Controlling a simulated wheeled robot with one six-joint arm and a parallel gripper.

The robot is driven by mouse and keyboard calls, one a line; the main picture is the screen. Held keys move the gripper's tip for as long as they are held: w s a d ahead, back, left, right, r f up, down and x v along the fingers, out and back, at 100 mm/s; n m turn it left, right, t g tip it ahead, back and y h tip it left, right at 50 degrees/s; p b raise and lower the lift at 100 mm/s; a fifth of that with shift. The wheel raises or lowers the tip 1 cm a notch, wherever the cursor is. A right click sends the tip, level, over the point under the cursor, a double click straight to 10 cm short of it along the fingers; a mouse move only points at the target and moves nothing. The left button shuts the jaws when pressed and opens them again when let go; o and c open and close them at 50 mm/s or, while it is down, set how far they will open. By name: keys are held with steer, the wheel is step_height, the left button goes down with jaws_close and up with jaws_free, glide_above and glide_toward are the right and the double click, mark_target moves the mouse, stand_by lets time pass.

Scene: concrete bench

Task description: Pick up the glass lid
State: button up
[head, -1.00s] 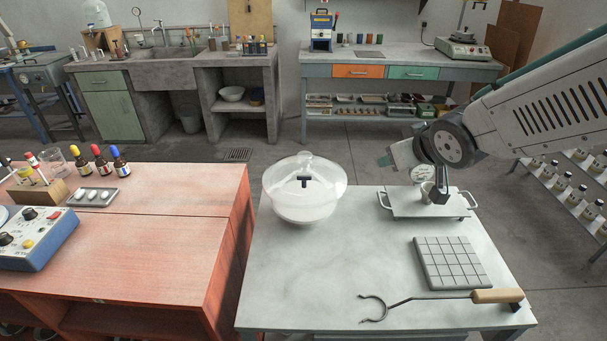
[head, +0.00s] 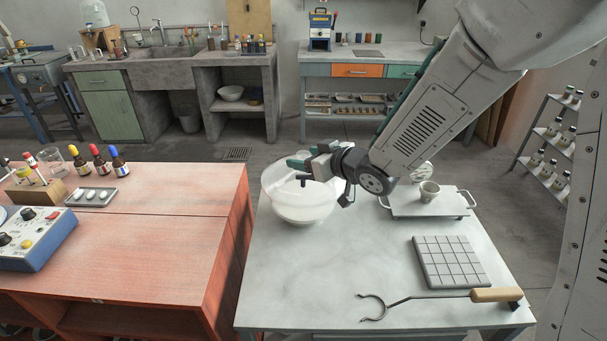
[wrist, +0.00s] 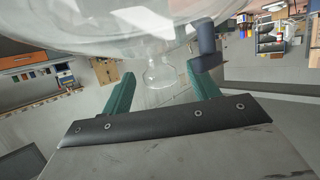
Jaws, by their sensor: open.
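The clear glass lid (head: 277,180) sits on the frosted round glass vessel (head: 303,209) on the pale table. I cannot tell whether the fingers touch the glass. In the head view my gripper hides the knob.
A grey gridded tile (head: 452,262) and a wooden-handled ring tool (head: 440,299) lie nearer the front. A reddish bench (head: 170,220) with bottles stands left. The table's front left is clear.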

steer(key=shift+x, duration=0.8)
jaws_close()
steer(key=shift+r, duration=0.15)
